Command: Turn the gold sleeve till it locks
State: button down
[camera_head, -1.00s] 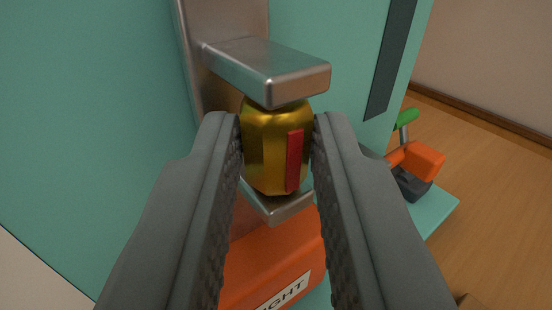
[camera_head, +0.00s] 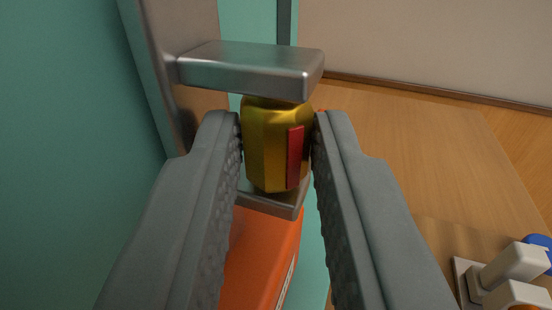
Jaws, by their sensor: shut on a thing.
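The gold sleeve (camera_head: 266,150) is a faceted upright barrel with a red stripe (camera_head: 295,156) on its side facing me. It sits between the upper metal arm (camera_head: 250,70) and the lower metal arm (camera_head: 275,203) of a bracket. My gripper (camera_head: 277,140) is shut on the sleeve, one finger on its left side and one on its right. The back of the sleeve is hidden.
The bracket's metal plate (camera_head: 175,60) is fixed to a teal panel (camera_head: 70,120) on the left. An orange block (camera_head: 255,260) hangs below. A wooden surface (camera_head: 410,150) lies to the right, with grey and blue parts (camera_head: 510,265) at the lower right.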

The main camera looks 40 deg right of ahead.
dwell(0.6)
jog(key=c, duration=1.3)
grip_release()
jog(key=shift+r, duration=0.1)
jog(key=shift+o, duration=0.2)
jog(key=shift+d+n+t+y, duration=0.2)
jog(key=shift+n+t+y, duration=0.25)
jog(key=shift+y, duration=0.25)
jog(key=shift+d+n+t+y, duration=0.15)
jog(key=shift+n+t+y, duration=0.2)
jog(key=shift+n+y, duration=0.3)
jog(key=n+y, duration=0.1)
jog(key=y, duration=0.1)
jog(key=n+t+y, duration=0.1)
jog(key=n+y, duration=0.1)
jog(key=y, duration=0.1)
jog(key=shift+s+n+t+y, duration=0.25)
jog(key=shift+n+t+y, duration=0.05)
jog(key=shift+y, duration=0.05)
jog(key=shift+d+n+y, duration=0.25)
jog(key=shift+n+y, duration=0.4)
jog(key=shift+y, duration=0.35)
jog(key=shift+d+n+y, duration=0.2)
jog(key=shift+n+y, duration=0.45)
jog(key=shift+y, duration=0.35)
